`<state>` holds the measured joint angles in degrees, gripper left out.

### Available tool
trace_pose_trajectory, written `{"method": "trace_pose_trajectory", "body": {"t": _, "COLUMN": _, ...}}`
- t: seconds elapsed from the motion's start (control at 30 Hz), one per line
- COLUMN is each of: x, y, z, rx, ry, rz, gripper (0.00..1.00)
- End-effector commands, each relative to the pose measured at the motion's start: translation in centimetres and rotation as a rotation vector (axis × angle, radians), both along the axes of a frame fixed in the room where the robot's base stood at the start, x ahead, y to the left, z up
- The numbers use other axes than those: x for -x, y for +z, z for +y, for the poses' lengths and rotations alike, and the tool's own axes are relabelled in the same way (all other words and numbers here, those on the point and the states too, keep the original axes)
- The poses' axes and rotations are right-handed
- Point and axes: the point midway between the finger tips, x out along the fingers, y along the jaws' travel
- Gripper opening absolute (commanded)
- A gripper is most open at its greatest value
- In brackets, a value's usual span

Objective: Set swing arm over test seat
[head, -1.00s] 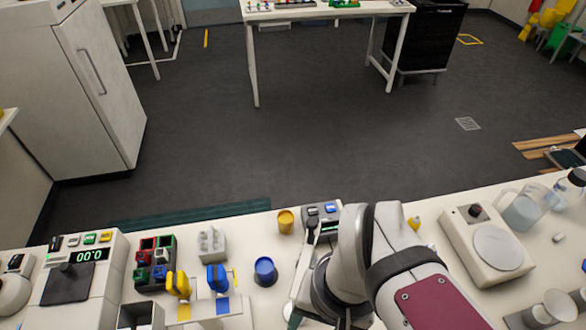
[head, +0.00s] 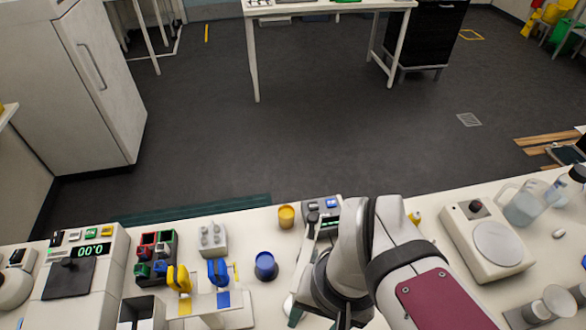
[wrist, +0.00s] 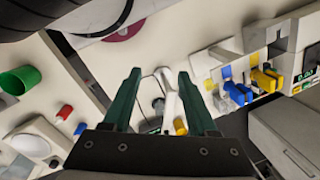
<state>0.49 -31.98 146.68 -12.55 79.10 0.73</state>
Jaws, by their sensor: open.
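My gripper (wrist: 163,112) is open in the wrist view, with a dark green finger on each side. A slim pale bar (wrist: 169,98), which looks like the swing arm, shows between the fingers; I cannot tell whether either touches it. In the head view a long pale bar (head: 303,264) slants beside my arm, below a small grey device with a lit display (head: 323,212). My arm covers most of this area, and a green fingertip barely shows at the bottom. I cannot make out the test seat for certain.
A blue cup (head: 265,266) and yellow cup (head: 286,217) stand left of my arm. Further left are a white stand with yellow and blue handles (head: 218,272) and a rack of coloured blocks (head: 155,255). A white plate device (head: 490,240) stands right. A green cup (wrist: 18,79) shows in the wrist view.

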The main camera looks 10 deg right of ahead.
Motion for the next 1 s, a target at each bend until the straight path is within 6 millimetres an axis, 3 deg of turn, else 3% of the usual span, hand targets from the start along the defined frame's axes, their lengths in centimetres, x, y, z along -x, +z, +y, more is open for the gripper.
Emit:
{"method": "trace_pose_trajectory", "body": {"t": 0.07, "x": -0.9, "y": 0.6, "z": -0.2, "rx": 0.006, "ry": -0.027, "rz": 0.003, "gripper": 0.54}}
{"method": "trace_pose_trajectory", "body": {"t": 0.1, "x": -2.5, "y": 1.7, "z": -0.5, "rx": 0.016, "ry": -0.073, "rz": 0.009, "gripper": 0.54}}
{"method": "trace_pose_trajectory", "body": {"t": 0.17, "x": -6.1, "y": 3.8, "z": -1.3, "rx": 0.043, "ry": -0.186, "rz": 0.023, "gripper": 0.54}}
{"method": "trace_pose_trajectory", "body": {"t": 0.3, "x": -15.6, "y": 7.7, "z": -3.9, "rx": 0.112, "ry": -0.509, "rz": 0.045, "gripper": 0.54}}
{"method": "trace_pose_trajectory", "body": {"t": 0.43, "x": -21.0, "y": 9.0, "z": -5.6, "rx": 0.15, "ry": -0.717, "rz": 0.046, "gripper": 0.54}}
{"method": "trace_pose_trajectory", "body": {"t": 0.53, "x": -22.4, "y": 8.9, "z": -6.2, "rx": 0.16, "ry": -0.776, "rz": 0.046, "gripper": 0.54}}
{"method": "trace_pose_trajectory", "body": {"t": 0.63, "x": -22.4, "y": 7.3, "z": -6.2, "rx": 0.162, "ry": -0.78, "rz": 0.047, "gripper": 0.54}}
{"method": "trace_pose_trajectory", "body": {"t": 1.0, "x": -22.3, "y": -2.1, "z": -6.1, "rx": 0.16, "ry": -0.777, "rz": 0.047, "gripper": 0.54}}
